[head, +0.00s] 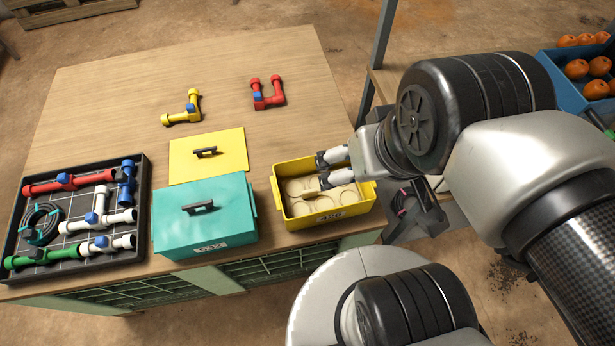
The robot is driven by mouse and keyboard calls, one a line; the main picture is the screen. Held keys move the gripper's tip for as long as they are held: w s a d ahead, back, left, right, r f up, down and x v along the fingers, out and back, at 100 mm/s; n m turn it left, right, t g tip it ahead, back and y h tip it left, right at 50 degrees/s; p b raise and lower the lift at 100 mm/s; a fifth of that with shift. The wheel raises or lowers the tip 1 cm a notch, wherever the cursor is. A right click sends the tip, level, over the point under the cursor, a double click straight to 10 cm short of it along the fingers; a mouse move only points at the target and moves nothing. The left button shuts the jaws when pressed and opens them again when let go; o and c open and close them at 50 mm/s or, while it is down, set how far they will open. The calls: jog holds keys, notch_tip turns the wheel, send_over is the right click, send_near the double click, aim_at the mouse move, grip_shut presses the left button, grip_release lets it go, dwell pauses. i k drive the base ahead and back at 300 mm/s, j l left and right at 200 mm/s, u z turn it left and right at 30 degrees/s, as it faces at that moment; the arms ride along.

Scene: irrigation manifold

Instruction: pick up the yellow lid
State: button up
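The yellow lid (232,147) lies flat on the wooden table, behind the teal box, with a black handle (205,152) on top. My gripper (320,169) is to the right of the lid, over the open yellow box (328,218). Its two fingers point left and stand apart, and I see nothing held between them. The lid is clear of my gripper. The yellow box holds several round beige pieces (341,196); my fingers hide part of its inside.
The teal box (230,225), closed with a black-handled lid, stands left of the yellow box. A black tray (148,172) of pipe fittings is at the left. Yellow (182,116) and red (267,101) pipe pieces lie farther back. A blue crate (568,95) of oranges is at right.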

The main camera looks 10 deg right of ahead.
aim_at(193, 159)
jog(key=j, duration=0.55)
jog(key=i+j, duration=0.15)
jog(key=j, duration=1)
jog(key=i, duration=0.05)
